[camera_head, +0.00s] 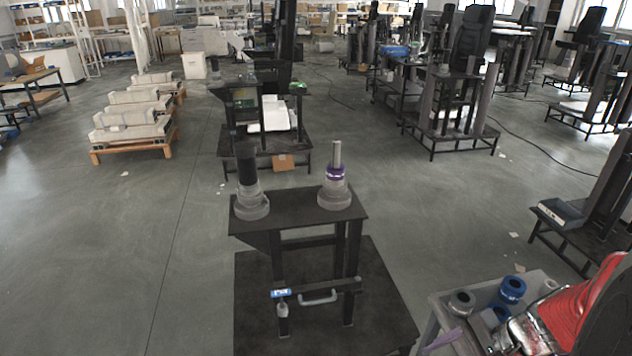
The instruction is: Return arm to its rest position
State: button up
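I cannot make out my arm or my gripper for certain in the head view, so the arm's pose and the state of its fingers do not show. In front of me stands a dark metal stand (295,213) with a flat top. On its top are two upright round fixtures: one with a black cylinder (247,165) on a grey base at the left, and one with a thin metal rod and a purple ring (335,173) at the right. A grey handle (318,297) is on the stand's lower front bar.
A grey cart (440,306) at the lower right carries blue rings (512,289). Beside it is a red and black object (580,308), cut off by the frame edge. Lift columns (470,85) stand at the back right, pallets (133,128) at the left.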

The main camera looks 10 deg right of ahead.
jog(key=w+a+r+n+t+h, duration=0.2)
jog(key=a+r+n+h, duration=0.2)
jog(key=a+r+n, duration=1.1)
jog(key=shift+a+r+t, duration=0.3)
jog(key=shift+a+r, duration=0.05)
jog(key=shift+r, duration=0.15)
